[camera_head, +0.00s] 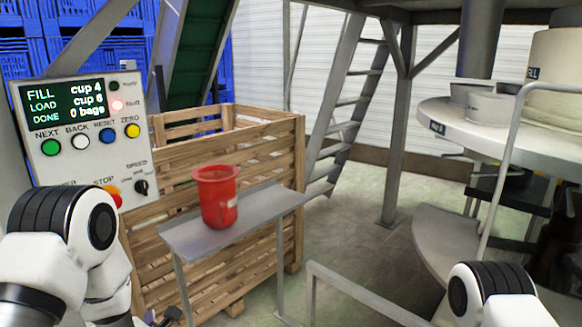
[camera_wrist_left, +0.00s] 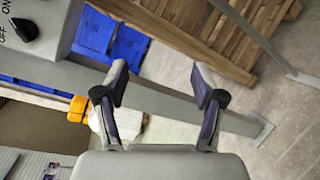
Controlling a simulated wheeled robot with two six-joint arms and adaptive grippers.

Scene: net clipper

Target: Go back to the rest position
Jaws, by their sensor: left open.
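My left gripper (camera_wrist_left: 160,82) is open in the left wrist view, its two fingers spread with nothing between them. In the head view my left arm fills the lower left, and only a small dark part of its gripper (camera_head: 168,317) shows at the bottom edge. A white link of my right arm shows at the lower right of the head view; its gripper is out of view. A red cup-shaped container (camera_head: 218,198) stands upright on a narrow grey shelf (camera_head: 270,207), apart from both arms.
A control panel (camera_head: 85,135) with coloured buttons and a lit display stands at the left. A wooden slatted crate (camera_head: 285,160) is behind the shelf. A round grey platform (camera_head: 460,128) and a handrail (camera_head: 350,290) are at the right. Floor (camera_head: 350,220) shows between them.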

